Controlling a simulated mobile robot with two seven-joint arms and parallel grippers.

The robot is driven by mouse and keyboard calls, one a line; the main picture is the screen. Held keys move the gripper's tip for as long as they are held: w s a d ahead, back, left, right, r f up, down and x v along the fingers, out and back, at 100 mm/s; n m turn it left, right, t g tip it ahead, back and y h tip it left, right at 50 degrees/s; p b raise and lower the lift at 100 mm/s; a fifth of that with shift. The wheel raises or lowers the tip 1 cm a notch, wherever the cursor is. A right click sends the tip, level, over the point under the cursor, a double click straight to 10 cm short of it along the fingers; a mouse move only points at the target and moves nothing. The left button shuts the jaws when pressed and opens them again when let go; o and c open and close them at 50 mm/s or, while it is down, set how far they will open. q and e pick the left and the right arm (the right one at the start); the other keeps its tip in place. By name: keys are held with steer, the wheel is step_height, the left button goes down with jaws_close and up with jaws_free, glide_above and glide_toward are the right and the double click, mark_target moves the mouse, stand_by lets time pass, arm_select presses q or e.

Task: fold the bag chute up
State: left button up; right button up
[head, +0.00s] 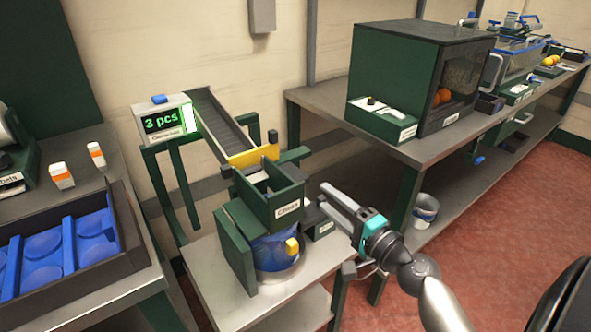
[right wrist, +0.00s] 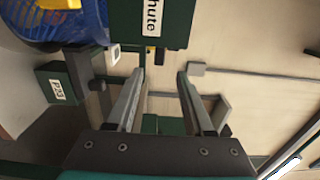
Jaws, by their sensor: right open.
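The green bag chute (head: 287,209), with a white label, sits under the end of the conveyor at the bench's middle; part of it, reading "hute", shows at the top of the right wrist view (right wrist: 170,22). A blue net bag (head: 268,252) hangs below it, with a yellow piece (head: 292,246) on its front. My right gripper (head: 323,197) is open, its fingers pointing at the chute's right side; in the right wrist view the gap between the fingers (right wrist: 162,75) is empty, with the chute just beyond. Contact cannot be told. My left gripper is not in view.
A display (head: 164,122) reads "3 pcs" beside the sloping conveyor (head: 220,120). A green panel (head: 236,248) stands left of the bag. A dark tray with blue compartments (head: 128,225) is at left. A glass-fronted green box (head: 383,85) stands on the right bench.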

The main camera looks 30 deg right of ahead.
mark_target(296, 170)
steer(key=w, duration=0.7)
steer(key=w+a, duration=0.1)
steer(key=w, duration=0.3)
steer(key=shift+w+p, duration=0.15)
steer(key=shift+p, duration=0.15)
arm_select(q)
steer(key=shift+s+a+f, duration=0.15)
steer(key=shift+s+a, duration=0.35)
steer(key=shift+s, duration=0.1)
arm_select(e)
steer(key=shift+w, duration=0.55)
jaws_close()
